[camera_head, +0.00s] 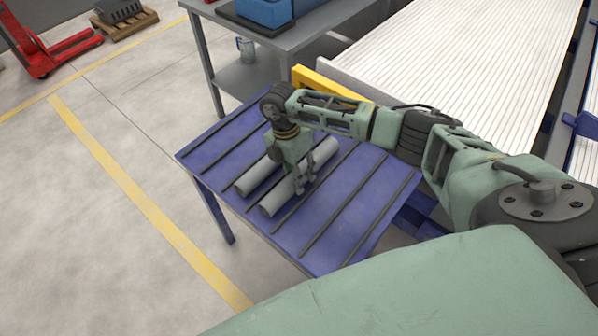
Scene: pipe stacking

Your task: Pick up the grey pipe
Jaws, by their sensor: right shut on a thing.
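Two grey pipes lie side by side on a blue table (213,161) with dark ribs across its top. The nearer grey pipe (277,200) runs from the lower left to the upper right under my right gripper (305,188). The farther grey pipe (253,177) lies just to its left, partly hidden behind the gripper. My right gripper points down and is shut on the nearer pipe around its middle. The pipe appears to be at table height; I cannot tell whether it touches the surface. My left gripper is not in view.
A grey workbench (255,78) with a blue box (265,12) stands behind the blue table. A white ribbed conveyor (455,60) lies at the upper right, with a yellow bar (325,84) near it. A red pallet jack (45,52) is far left.

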